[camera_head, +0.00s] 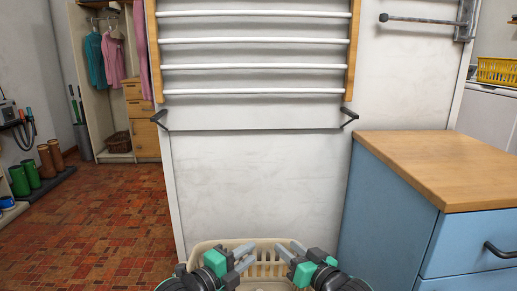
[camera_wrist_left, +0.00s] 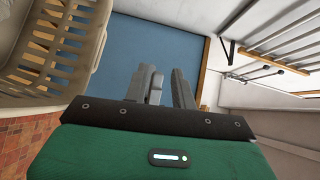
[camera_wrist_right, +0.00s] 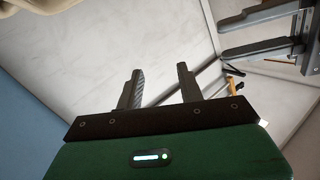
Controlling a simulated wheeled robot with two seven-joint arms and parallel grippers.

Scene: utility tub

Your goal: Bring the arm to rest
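My left gripper (camera_head: 253,254) is at the bottom centre of the head view, with its fingers pointing right. Its two fingers stand apart and empty in the left wrist view (camera_wrist_left: 166,76). My right gripper (camera_head: 288,248) is just to its right, with its fingers pointing up and left. It is open and empty in the right wrist view (camera_wrist_right: 158,74). Both grippers appear in front of a cream slotted basket (camera_head: 265,268) in the head view. The grippers do not touch each other. The basket also shows at upper left in the left wrist view (camera_wrist_left: 52,45).
A blue cabinet with a wooden top (camera_head: 435,165) stands at right. A wall drying rack (camera_head: 255,67) with white bars hangs ahead on the white wall. The brick-tiled floor (camera_head: 95,225) at left is clear. Green and brown boots (camera_head: 45,160) stand at far left.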

